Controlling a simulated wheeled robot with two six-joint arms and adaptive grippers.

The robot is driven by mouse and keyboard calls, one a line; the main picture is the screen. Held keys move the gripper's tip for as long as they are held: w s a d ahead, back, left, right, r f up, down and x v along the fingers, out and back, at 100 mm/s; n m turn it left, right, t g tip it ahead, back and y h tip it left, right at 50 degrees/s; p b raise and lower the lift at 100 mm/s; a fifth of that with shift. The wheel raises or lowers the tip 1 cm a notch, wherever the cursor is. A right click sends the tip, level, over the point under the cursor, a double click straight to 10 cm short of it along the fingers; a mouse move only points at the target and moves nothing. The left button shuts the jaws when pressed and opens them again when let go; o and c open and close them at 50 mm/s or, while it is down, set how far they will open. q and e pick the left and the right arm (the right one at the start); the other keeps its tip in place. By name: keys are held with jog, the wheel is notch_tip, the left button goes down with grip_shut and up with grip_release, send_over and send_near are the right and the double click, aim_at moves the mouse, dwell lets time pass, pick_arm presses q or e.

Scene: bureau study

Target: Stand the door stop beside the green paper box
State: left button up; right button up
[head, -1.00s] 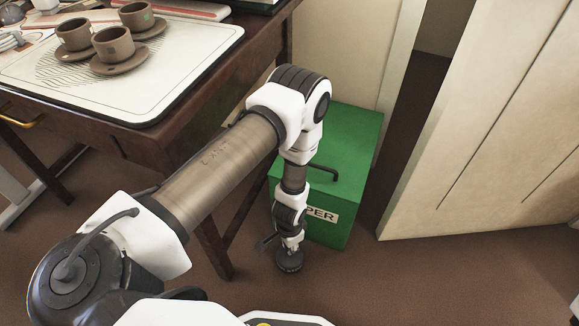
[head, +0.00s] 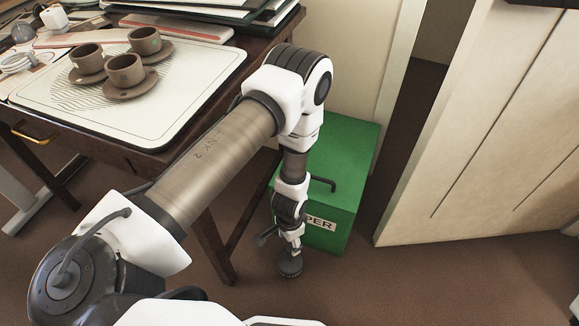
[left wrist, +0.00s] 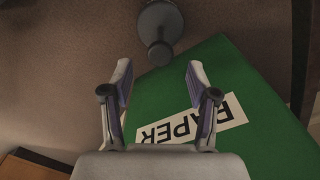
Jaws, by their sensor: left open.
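The door stop (head: 290,265) is a dark, round-based piece standing on the brown floor, close to the front left of the green paper box. In the left wrist view the door stop (left wrist: 160,25) lies just ahead of the fingertips, its round knob in line with the gap between them. The green paper box (head: 347,168) has a white label with the letters "PER" showing; the left wrist view reads "PAPER" on the box (left wrist: 240,80). My left gripper (head: 292,248) points down directly above the door stop, open, with nothing between its fingers (left wrist: 159,66). My right gripper is not in view.
A dark wooden desk (head: 165,160) stands at the left, its leg near my gripper. It bears a white tray mat (head: 175,115) with cups on saucers. A cream door panel (head: 470,150) stands ajar at the right. The floor in front of it is clear.

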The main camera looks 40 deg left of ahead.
pick_arm(q)
notch_tip(320, 180, up, 3)
jog(key=shift+r+p, duration=0.15)
jog(key=shift+p, duration=0.3)
jog(key=s+r+n, duration=0.4)
jog(key=s+n, duration=0.1)
jog(key=s, duration=1)
jog(key=shift+s+d+r, duration=0.15)
jog(key=shift+d, duration=0.2)
